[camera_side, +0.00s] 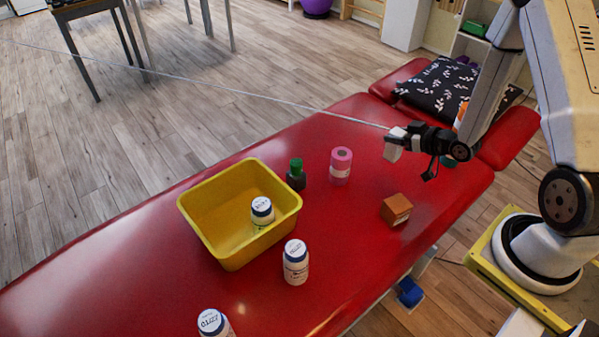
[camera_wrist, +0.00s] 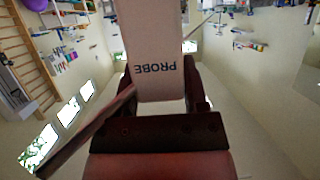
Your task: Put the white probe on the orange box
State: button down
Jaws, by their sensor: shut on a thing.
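The white probe (camera_wrist: 155,50), marked "PROBE", is between the jaws of my gripper (camera_wrist: 158,95) in the wrist view. In the side view the probe (camera_side: 391,152) shows as a pale block at the end of my gripper (camera_side: 402,140), which is shut on it. The orange box (camera_side: 396,209) is a small orange-brown block on the red table, apart from the probe. The box does not show in the wrist view.
A patterned pillow (camera_side: 440,88) lies at the far end.

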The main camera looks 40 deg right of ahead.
aim_at(401, 148)
jog(key=shift+a+r+n+y, duration=0.4)
jog(key=shift+a+n+y, duration=0.35)
jog(key=shift+n+y, duration=0.2)
jog(key=s+a+n+g+y, duration=0.4)
jog(key=s+n+g+y, duration=0.4)
jog(key=n+y, duration=0.1)
jog(key=shift+s+r+n, duration=0.35)
jog(key=shift+s+n, duration=0.05)
jog(key=shift+n, duration=0.45)
jog(key=shift+y, duration=0.25)
jog(key=shift+f, duration=2.25)
jog(key=shift+f, duration=1.75)
jog(key=shift+f, duration=0.15)
